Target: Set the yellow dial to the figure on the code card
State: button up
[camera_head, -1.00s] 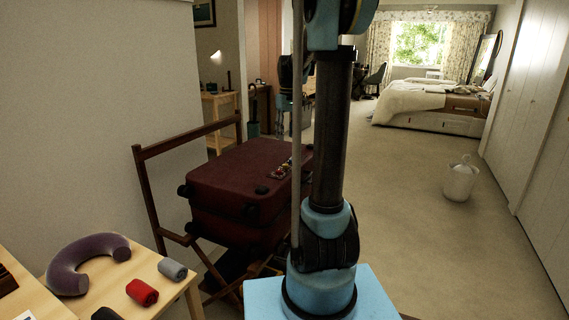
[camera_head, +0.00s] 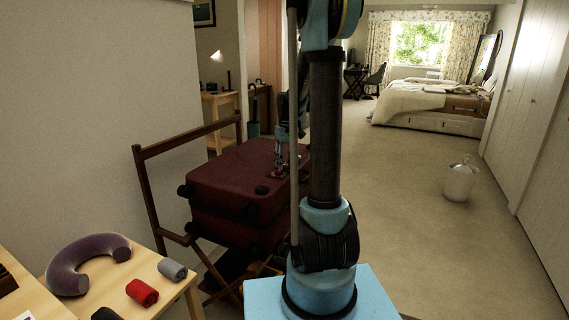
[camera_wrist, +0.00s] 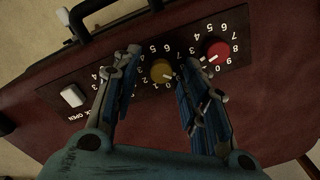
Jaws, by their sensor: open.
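The yellow dial (camera_wrist: 160,71) is on a black lock panel on the red suitcase, ringed by white figures. A white mark on it points down and right in the wrist view, toward the low figures near 0. My gripper (camera_wrist: 155,66) is open, with one finger on each side of the yellow dial; I cannot tell whether they touch it. In the head view my gripper (camera_head: 279,165) is over the top of the suitcase (camera_head: 235,180) and hides most of the panel. I cannot make out the code card's figure.
A red dial (camera_wrist: 218,52) sits right of the yellow one. A white slider (camera_wrist: 73,95) by the word OPEN is at the panel's left. The suitcase handle (camera_wrist: 90,8) is above. A side table (camera_head: 150,285) holds a neck pillow (camera_head: 88,262) and rolled cloths.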

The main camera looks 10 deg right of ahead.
grip_shut()
jog(key=shift+m, duration=1.1)
grip_release()
